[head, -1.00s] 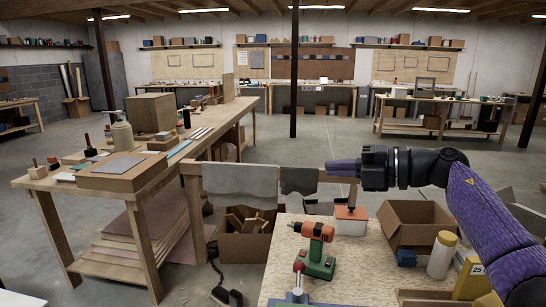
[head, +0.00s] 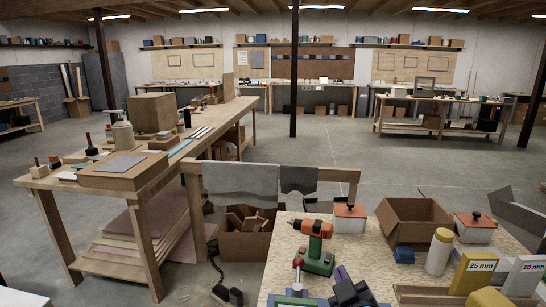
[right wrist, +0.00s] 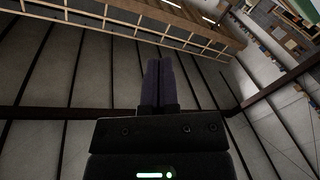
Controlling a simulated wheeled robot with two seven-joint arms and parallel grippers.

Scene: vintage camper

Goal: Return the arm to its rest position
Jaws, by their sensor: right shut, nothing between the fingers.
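My right gripper (head: 342,273) is low in the head view, at the near edge of the chipboard table (head: 285,240). Its purple fingers point up. In the right wrist view the two fingers (right wrist: 158,82) are pressed together with nothing between them, and the ceiling beams show beyond. Most of my right arm is below the head view. My left gripper is not in view.
On the table stand an orange and green drill (head: 316,248), an orange-lidded box (head: 349,219), an open cardboard box (head: 413,222), a second orange-lidded box (head: 474,228), a yellow-capped bottle (head: 440,252) and a yellow 25 mm block (head: 473,273). A wooden workbench (head: 150,180) is at left.

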